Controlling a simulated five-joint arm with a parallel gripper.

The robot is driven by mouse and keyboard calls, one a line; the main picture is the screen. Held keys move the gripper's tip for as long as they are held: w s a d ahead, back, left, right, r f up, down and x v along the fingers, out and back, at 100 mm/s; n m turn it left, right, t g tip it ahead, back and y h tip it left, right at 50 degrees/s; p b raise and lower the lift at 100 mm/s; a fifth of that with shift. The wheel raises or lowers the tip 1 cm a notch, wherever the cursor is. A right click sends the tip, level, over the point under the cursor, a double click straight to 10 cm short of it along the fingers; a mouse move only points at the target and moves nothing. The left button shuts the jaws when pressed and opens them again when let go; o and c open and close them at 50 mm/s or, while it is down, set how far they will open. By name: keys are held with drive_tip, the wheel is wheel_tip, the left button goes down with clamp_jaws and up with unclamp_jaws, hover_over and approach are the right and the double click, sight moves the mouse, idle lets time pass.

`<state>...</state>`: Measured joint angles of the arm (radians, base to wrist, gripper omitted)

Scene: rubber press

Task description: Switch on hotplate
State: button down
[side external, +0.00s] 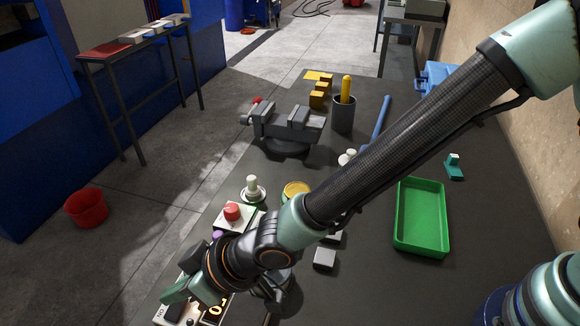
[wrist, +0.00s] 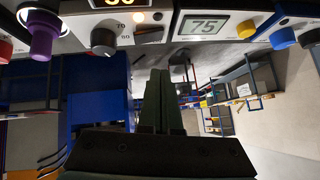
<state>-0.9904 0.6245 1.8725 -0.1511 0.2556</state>
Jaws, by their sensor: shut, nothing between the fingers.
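My gripper (side external: 176,291) is at the lower left of the side view, low over the front of a row of control boxes. Its green fingers are together, and they also show shut and empty in the wrist view (wrist: 159,76). I cannot tell for certain which box is the hotplate. In the side view my arm hides part of the boxes.
A grey display reading 75 (wrist: 203,26) has a yellow knob (wrist: 246,29) beside it. A purple knob (wrist: 43,39) is at the left. On the bench are a red button (side external: 232,212), a vise (side external: 287,125) and a green tray (side external: 421,246). Bare bench surrounds the tray.

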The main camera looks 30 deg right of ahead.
drive_tip(key=s+d+r, duration=0.3)
drive_tip(key=s+r, duration=0.2)
drive_tip(key=r, duration=0.1)
drive_tip(key=shift+d, duration=0.4)
